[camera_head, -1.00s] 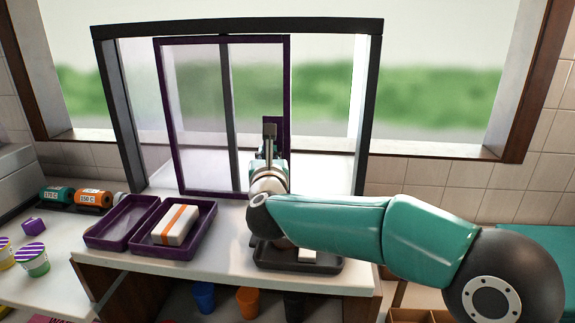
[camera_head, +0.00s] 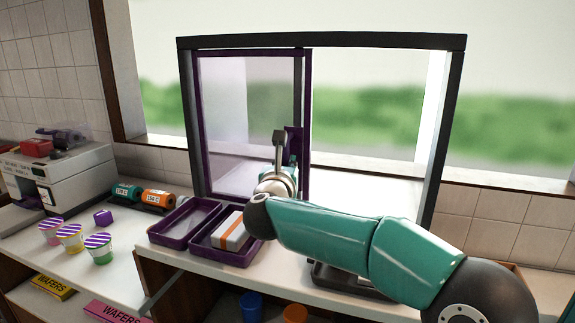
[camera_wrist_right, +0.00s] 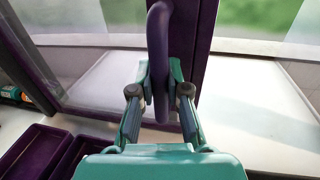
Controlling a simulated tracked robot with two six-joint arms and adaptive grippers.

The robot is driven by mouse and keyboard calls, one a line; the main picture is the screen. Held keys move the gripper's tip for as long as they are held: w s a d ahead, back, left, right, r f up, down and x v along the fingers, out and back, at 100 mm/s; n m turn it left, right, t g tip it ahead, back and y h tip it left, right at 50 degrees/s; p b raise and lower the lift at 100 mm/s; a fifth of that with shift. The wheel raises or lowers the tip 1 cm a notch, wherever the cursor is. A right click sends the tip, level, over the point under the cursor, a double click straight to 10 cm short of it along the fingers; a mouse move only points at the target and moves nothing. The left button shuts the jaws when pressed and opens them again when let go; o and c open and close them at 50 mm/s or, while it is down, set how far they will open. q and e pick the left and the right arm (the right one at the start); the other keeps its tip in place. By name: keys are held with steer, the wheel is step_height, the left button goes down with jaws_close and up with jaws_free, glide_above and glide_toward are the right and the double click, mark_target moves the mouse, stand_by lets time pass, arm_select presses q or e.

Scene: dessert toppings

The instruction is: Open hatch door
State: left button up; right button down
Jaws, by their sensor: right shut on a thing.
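The hatch door (camera_head: 307,90) is a clear pane in a purple frame, set in a dark hatch frame (camera_head: 440,120). In the head view it stands at the left end of the hatch frame, and the right half of the opening is clear. In the wrist view the door's purple upright handle (camera_wrist_right: 159,40) stands between the fingers of my right gripper (camera_wrist_right: 159,100), which is shut on it. The right gripper also shows in the head view (camera_head: 288,163), partly hidden by its own wrist. My left gripper is not in view.
Two purple trays (camera_head: 165,238) stand on the counter, one holding a white box with an orange stripe (camera_head: 231,232). A dark tray (camera_head: 322,276) lies under my right arm.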

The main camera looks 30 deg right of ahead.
steer(key=c, duration=1.1)
jaws_free()
steer(key=shift+c, duration=0.2)
steer(key=v, duration=1.2)
steer(key=shift+f, duration=0.1)
